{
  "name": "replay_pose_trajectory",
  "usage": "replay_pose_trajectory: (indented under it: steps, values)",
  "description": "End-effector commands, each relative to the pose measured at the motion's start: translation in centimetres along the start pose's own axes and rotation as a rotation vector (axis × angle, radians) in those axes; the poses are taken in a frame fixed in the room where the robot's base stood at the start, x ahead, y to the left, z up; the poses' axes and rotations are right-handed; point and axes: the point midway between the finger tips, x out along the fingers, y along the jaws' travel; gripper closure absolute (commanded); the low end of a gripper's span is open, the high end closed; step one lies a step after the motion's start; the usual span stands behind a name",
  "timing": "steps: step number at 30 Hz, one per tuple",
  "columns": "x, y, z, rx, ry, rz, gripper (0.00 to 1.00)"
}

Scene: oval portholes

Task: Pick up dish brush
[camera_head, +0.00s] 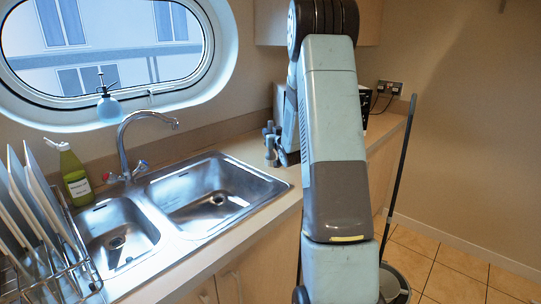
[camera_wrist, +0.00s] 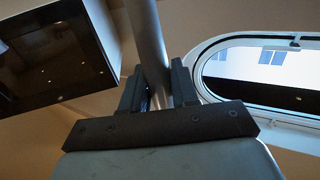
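My gripper (camera_wrist: 160,85) shows in the wrist view with its two dark fingers on either side of a smooth grey metallic cylinder (camera_wrist: 147,38). The cylinder runs from the top edge down between the fingers towards the palm. I cannot tell whether the fingers press on it or whether it is the dish brush. In the head view my pale blue arm hangs in front of the counter, and I cannot make out the gripper clearly. No dish brush can be clearly identified.
A steel double sink (camera_head: 215,193) with a tap (camera_head: 123,150) fills the counter's middle. A dish rack (camera_head: 88,275) with plates and a green bottle (camera_head: 75,175) stand left. A dark-fronted box (camera_wrist: 62,55) is near the gripper. A long-handled pole (camera_head: 402,160) stands at right.

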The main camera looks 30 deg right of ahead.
Motion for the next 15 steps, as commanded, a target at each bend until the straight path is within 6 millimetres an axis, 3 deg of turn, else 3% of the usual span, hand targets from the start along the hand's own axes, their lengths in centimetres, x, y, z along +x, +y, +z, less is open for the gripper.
replay_pose_trajectory:
  steps: [9, 15]
  values:
    - [-0.01, 0.00, 0.00, 0.000, 0.000, 0.000, 1.00]
    - [-0.01, 0.00, -0.03, 0.000, 0.000, 0.000, 1.00]
